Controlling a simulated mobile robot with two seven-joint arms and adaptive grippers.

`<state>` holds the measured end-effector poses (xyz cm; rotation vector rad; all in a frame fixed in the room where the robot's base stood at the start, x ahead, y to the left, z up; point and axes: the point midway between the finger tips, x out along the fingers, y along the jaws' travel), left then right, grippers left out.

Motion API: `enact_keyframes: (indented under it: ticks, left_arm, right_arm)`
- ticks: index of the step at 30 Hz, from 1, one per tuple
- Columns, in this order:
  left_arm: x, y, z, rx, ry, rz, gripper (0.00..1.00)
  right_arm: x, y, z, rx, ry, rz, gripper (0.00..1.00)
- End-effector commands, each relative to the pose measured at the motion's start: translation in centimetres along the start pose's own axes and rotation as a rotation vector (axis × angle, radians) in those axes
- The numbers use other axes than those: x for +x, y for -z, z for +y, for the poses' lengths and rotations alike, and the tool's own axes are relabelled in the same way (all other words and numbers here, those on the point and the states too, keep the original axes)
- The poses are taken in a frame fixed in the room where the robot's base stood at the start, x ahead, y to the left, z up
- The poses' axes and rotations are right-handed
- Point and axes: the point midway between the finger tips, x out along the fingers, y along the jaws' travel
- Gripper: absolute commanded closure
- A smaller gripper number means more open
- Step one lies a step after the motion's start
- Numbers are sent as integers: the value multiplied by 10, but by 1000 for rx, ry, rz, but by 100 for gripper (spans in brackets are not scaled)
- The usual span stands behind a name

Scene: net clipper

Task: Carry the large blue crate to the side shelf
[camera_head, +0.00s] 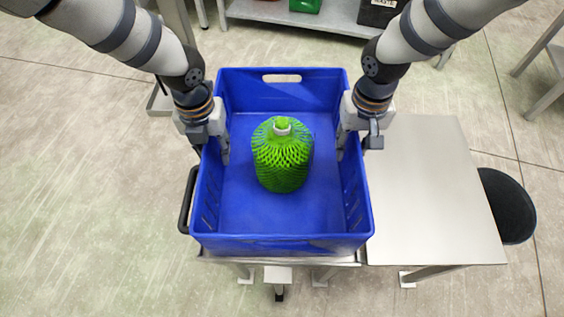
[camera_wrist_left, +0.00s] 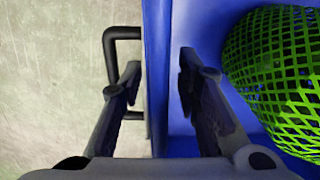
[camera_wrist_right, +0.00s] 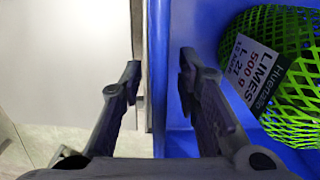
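The large blue crate (camera_head: 280,235) stands on a metal surface in the middle of the head view, and holds a green net bag of limes (camera_head: 282,160). My left gripper (camera_head: 212,148) straddles the crate's left wall, one finger inside and one outside. The wall also shows in the left wrist view (camera_wrist_left: 156,60), with gaps beside it. My right gripper (camera_head: 356,145) straddles the right wall in the same way. That wall shows between the open fingers in the right wrist view (camera_wrist_right: 158,60). A metal shelf (camera_head: 340,14) stands at the top of the head view; whether it is the side shelf I cannot tell.
A bare steel table (camera_head: 430,190) adjoins the crate's right side. A black stool seat (camera_head: 508,207) is beyond it. A black handle (camera_head: 187,200) sticks out just left of the crate. A green item (camera_head: 305,5) and a dark bin (camera_head: 380,12) are on the metal shelf. The left floor is clear.

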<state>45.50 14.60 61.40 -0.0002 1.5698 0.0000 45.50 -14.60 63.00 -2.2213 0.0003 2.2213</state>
Motion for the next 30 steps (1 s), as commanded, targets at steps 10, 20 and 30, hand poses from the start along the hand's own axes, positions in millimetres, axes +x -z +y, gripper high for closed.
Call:
enact_keyframes:
  ticks: [10,20,30]
  left_arm:
    - [0,0,0,0,0,1,100]
    - [-1,0,0,0,0,-1,100]
    - [-50,-13,0,0,0,-58,100]
  right_arm:
    - [0,0,0,0,0,0,100]
    - [-1,1,0,0,0,2,100]
    - [-50,13,0,0,0,59,100]
